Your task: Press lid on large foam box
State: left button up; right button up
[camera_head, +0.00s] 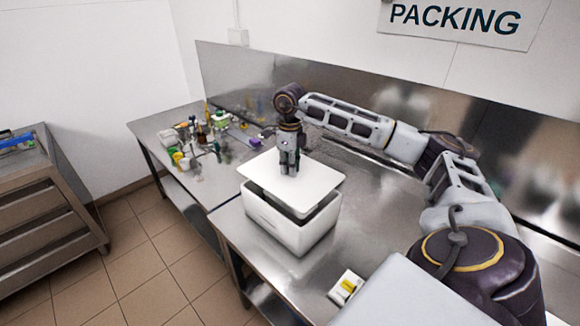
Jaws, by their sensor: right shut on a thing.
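The large foam box (285,232) is white and stands on the steel table near its front edge. My left gripper is not in view.
Several small bottles and containers (203,140) crowd the table's far left part. A small white and yellow box (346,287) lies on the front of the steel table (375,225). A steel cabinet (45,195) stands at the left across a tiled floor gap. The wall runs behind the table.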

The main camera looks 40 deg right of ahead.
aim_at(290, 178)
jog(key=shift+f, duration=0.1)
jog(key=shift+f+b, duration=1.75)
jog(key=shift+f, duration=1.15)
jog(key=shift+f+b, duration=0.2)
jog(key=shift+b, duration=0.15)
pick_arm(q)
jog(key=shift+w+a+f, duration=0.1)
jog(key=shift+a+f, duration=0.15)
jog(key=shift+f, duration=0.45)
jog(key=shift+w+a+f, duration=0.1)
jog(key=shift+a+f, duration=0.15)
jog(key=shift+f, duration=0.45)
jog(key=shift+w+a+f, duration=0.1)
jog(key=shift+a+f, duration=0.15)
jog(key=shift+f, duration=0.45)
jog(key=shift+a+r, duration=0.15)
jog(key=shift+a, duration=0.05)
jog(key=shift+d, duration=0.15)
pick_arm(e)
jog(key=shift+f, duration=0.2)
